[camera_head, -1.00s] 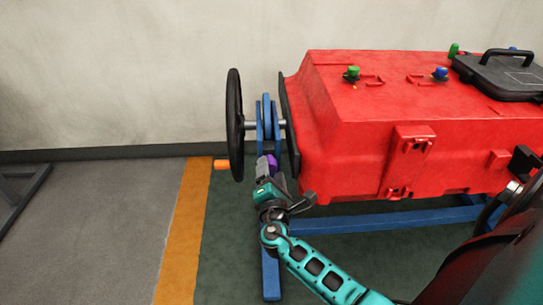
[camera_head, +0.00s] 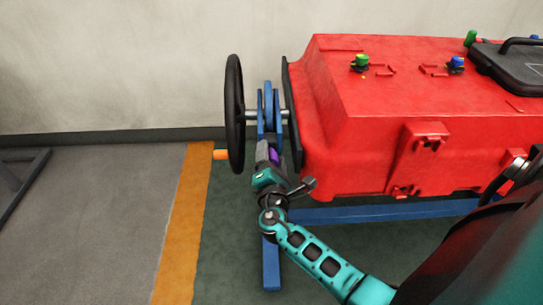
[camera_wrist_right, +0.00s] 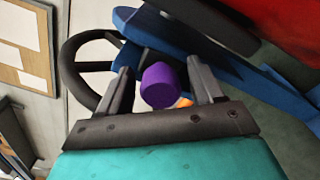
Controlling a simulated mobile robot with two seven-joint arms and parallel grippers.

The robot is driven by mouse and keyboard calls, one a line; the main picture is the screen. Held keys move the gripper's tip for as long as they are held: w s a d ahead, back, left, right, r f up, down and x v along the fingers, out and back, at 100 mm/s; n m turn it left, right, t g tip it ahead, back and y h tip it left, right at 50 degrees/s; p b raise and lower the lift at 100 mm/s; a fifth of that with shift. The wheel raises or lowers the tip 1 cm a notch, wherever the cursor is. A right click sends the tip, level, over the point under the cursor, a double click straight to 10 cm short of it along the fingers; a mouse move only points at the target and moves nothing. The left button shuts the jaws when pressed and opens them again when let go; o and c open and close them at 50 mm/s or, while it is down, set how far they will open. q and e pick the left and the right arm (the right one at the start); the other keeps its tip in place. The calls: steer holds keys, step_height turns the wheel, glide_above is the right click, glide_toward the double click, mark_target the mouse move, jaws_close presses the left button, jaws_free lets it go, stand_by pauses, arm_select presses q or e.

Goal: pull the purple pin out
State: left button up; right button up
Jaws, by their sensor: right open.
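The purple pin (camera_head: 273,156) shows at the blue frame near the left end of the red tank, partly hidden by my right gripper (camera_head: 267,153) in the head view. In the right wrist view the pin's purple end (camera_wrist_right: 158,86) is between the two dark fingers of my right gripper (camera_wrist_right: 160,88). The fingers are open, one on each side, with a visible gap on the right; the gap on the left is narrow. Where the pin enters the frame is hidden. My left gripper is not in view.
The black handwheel (camera_head: 234,115) with an orange handle (camera_head: 220,154) stands left of the pin. The red tank (camera_head: 390,110) and its blue frame (camera_head: 271,265) are close on the right. Open floor (camera_head: 100,220) lies to the left.

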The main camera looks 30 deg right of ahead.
steer(key=shift+c, duration=0.5)
jaws_close()
steer(key=v, duration=0.4)
steer(key=shift+s, duration=0.15)
steer(key=shift+o, duration=0.5)
jaws_free()
steer(key=shift+a, duration=0.1)
